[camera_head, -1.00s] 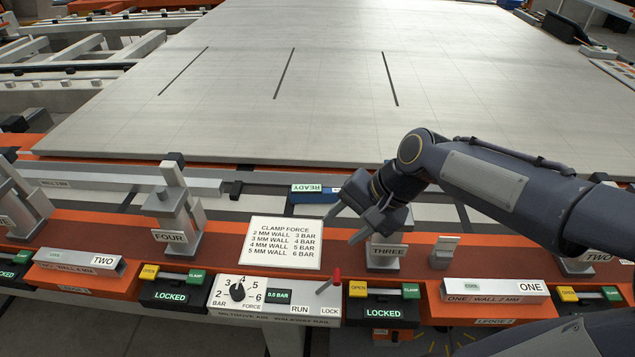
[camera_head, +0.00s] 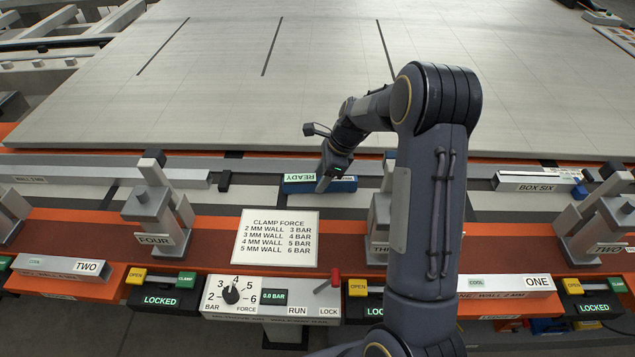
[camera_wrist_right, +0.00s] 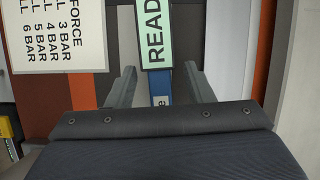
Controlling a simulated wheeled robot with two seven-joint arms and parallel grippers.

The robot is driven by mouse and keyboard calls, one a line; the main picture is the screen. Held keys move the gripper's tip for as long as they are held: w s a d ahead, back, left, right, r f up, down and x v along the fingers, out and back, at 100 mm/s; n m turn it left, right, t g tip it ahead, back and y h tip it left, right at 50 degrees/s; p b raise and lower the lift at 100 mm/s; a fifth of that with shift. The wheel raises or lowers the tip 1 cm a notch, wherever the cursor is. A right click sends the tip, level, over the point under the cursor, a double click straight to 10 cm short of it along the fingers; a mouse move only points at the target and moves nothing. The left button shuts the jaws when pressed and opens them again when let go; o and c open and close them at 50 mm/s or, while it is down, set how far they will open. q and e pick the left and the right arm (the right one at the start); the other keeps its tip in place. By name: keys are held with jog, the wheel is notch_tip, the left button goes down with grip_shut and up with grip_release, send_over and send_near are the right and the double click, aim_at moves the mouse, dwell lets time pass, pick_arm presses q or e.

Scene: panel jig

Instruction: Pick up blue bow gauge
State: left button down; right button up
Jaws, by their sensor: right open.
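The blue bow gauge (camera_head: 348,184) is a blue bar with a pale green READY label, lying on the grey rail behind the orange ledge. My right gripper (camera_head: 325,182) is over it, pointing down, and hides part of it. In the right wrist view the open fingers (camera_wrist_right: 161,88) stand on either side of the gauge's blue body (camera_wrist_right: 161,92), with the READY label beyond them. I cannot tell whether the fingers touch it. My left gripper is in neither current view.
A clamp force card (camera_head: 276,238) lies left of my right arm. Clamps FOUR (camera_head: 153,208) and THREE (camera_head: 380,222) stand nearby, the latter partly behind my arm. A control panel with red lever (camera_head: 333,277) is in front. A wide pale panel (camera_head: 230,90) fills the back.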

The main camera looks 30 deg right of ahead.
jog(key=shift+x, duration=1.4)
grip_shut()
jog(key=shift+r, duration=0.2)
